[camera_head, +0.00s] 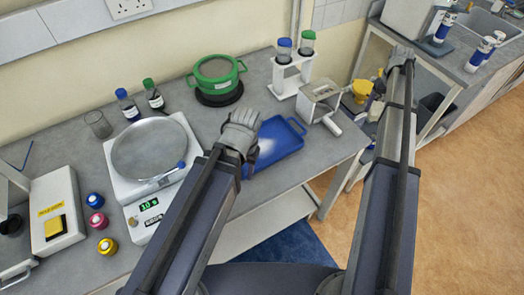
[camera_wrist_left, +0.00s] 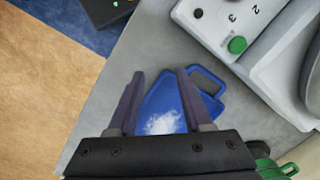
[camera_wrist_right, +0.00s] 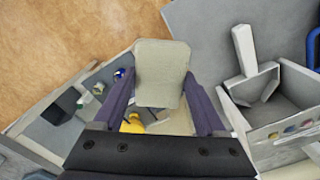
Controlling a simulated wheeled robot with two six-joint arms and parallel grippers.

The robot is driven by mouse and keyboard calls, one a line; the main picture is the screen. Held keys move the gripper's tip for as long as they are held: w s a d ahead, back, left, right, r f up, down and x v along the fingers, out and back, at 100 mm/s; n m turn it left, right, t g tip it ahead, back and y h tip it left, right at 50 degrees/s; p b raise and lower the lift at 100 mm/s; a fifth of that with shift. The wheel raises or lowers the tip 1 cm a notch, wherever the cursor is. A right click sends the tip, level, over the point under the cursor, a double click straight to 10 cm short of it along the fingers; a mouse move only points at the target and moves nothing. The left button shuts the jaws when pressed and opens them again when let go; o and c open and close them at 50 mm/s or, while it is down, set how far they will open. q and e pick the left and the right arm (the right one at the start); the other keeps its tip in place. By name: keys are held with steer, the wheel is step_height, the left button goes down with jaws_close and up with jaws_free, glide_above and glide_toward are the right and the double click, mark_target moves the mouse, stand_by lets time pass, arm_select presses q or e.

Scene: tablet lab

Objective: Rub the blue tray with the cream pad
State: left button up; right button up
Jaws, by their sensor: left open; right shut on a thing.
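The blue tray (camera_head: 280,142) lies flat on the grey bench in the head view, partly behind my left arm. A cloudy white patch (camera_wrist_left: 162,122) marks its surface. My left gripper (camera_wrist_left: 160,73) is open and empty above the tray, which shows between its fingers in the left wrist view. The cream pad (camera_wrist_right: 162,72) is held between the fingers of my right gripper (camera_wrist_right: 163,92), off to the right of the tray and past the bench edge. I cannot make out the pad clearly in the head view.
A grey open box with a handle (camera_head: 320,100) stands right of the tray. A rack with two capped bottles (camera_head: 292,68) and a green pot (camera_head: 216,72) stand behind. A balance (camera_head: 150,150) is left of the tray. A second bench (camera_head: 455,65) is at right.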

arm_select(q)
steer(key=shift+f+b, duration=0.4)
steer(key=shift+f, duration=0.4)
arm_select(e)
steer(key=shift+f, duration=0.85)
steer(key=shift+r, duration=0.1)
